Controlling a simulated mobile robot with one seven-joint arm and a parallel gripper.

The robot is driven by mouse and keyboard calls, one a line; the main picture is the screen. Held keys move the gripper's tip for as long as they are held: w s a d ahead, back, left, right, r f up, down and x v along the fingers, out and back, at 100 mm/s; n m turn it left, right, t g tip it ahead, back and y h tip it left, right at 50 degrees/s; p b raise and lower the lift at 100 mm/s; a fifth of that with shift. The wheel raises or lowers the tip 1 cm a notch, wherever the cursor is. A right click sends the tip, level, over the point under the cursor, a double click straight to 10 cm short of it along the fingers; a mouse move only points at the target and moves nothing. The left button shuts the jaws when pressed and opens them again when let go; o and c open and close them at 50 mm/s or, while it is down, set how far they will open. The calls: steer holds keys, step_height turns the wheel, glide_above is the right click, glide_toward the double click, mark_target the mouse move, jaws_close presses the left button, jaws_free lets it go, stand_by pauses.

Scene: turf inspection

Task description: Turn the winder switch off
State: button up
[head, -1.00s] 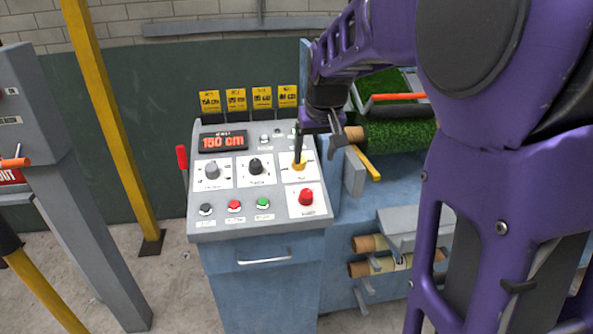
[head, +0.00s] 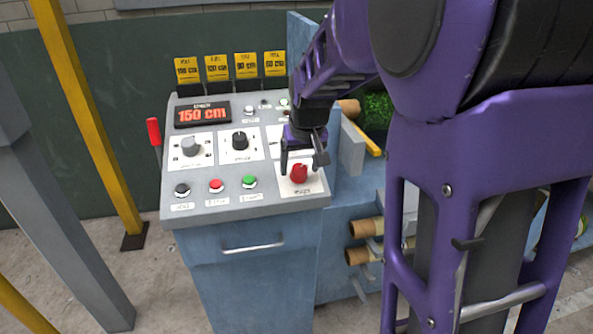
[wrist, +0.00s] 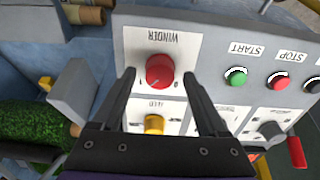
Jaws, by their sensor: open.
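The winder switch (head: 298,174) is a red round knob on a white plate at the front right of the sloped control panel. In the wrist view the red knob (wrist: 160,68) sits beside the upside-down word WINDER. A small pale mark shows near its lower left edge there. My gripper (head: 302,167) is over the knob in the head view, pointing down. In the wrist view my gripper (wrist: 160,77) is open, with one finger to each side of the knob. I cannot tell whether the fingers touch the knob or the panel.
A yellow knob (wrist: 154,124) lies close by, hidden behind my gripper in the head view. Green (head: 249,182), red (head: 216,186) and black (head: 182,190) buttons line the front. A display (head: 203,114) reads 150 cm. Cardboard tubes (head: 366,228) stick out at right.

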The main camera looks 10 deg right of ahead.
steer(key=shift+w+f, duration=0.2)
steer(key=shift+f, duration=0.2)
jaws_close()
